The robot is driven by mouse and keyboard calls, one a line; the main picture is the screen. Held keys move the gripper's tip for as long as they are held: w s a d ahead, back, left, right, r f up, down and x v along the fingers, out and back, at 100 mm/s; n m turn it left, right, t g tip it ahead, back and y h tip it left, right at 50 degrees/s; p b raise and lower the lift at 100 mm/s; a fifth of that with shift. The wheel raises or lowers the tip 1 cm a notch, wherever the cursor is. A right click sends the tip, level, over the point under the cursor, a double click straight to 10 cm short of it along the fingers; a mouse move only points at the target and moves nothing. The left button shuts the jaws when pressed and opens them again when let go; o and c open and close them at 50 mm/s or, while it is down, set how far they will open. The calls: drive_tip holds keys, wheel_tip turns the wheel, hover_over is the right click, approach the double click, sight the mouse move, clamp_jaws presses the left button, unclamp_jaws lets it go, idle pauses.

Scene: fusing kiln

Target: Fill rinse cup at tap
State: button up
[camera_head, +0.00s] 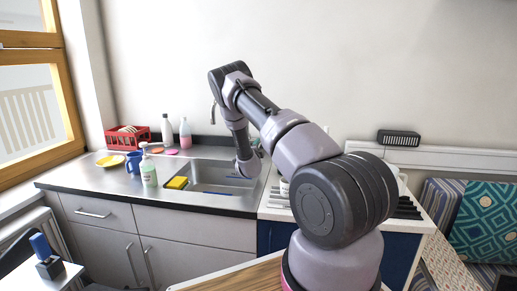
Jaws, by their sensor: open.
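My arm rises from the lower right, bends at the top and reaches down over the right part of the steel sink (213,186). The jaws of my gripper cannot be made out; the wrist over the sink hides them. A blue mug (134,164) stands on the counter left of the sink, partly behind a soap bottle. I cannot tell whether it is the rinse cup.
Left of the sink are a yellow plate (110,161), a green-labelled soap bottle (148,172) and a red dish rack (127,138). Two bottles (185,133) stand behind. A yellow sponge (177,183) lies at the sink's left front. A wooden surface (235,276) is in front.

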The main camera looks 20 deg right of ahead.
drive_tip(key=shift+w+d, duration=0.1)
clamp_jaws()
idle(1.4)
